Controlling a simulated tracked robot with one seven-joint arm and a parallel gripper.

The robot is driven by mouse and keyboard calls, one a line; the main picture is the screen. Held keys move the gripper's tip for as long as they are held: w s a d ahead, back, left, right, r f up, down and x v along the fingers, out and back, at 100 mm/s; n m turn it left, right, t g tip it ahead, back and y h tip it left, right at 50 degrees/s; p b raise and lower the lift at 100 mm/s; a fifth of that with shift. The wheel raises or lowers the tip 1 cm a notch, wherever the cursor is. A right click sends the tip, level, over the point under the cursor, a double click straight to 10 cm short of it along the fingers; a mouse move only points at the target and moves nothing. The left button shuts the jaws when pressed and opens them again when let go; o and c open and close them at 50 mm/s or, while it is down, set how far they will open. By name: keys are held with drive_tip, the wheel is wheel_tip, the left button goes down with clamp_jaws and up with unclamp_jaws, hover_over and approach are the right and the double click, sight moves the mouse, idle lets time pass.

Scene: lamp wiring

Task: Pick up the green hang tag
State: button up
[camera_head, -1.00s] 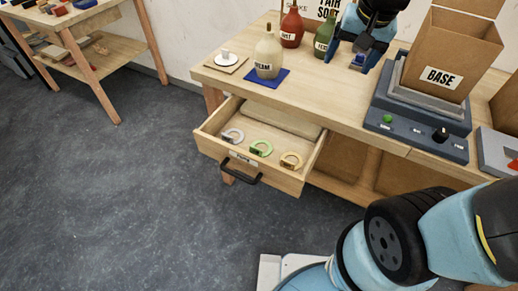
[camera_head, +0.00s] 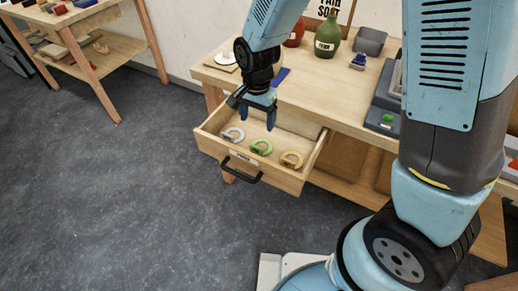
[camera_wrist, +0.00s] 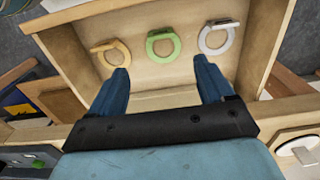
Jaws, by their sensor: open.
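The green hang tag (camera_head: 261,147) is a ring-shaped piece lying in the open drawer (camera_head: 228,152), between a white tag (camera_head: 234,134) and an orange tag (camera_head: 292,159). In the wrist view the green tag (camera_wrist: 163,44) lies beyond the fingertips, between them from side to side, with the orange tag (camera_wrist: 112,53) to its left and the white tag (camera_wrist: 218,37) to its right. My gripper (camera_head: 257,120) hangs fingers down above the drawer, toward its back. In the wrist view my gripper (camera_wrist: 162,68) is open with nothing between its fingers.
The drawer has raised wooden walls and a black front handle (camera_head: 241,170). The workbench top (camera_head: 330,98) behind it bears a green bottle (camera_head: 327,40), a red bottle (camera_head: 294,34) and a grey bin (camera_head: 369,41). Open floor lies to the left.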

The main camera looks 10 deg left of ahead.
sight(257, 148)
drive_tip(key=shift+a+f, duration=0.1)
drive_tip(key=shift+f, duration=6.95)
drive_tip(key=c, duration=1.1)
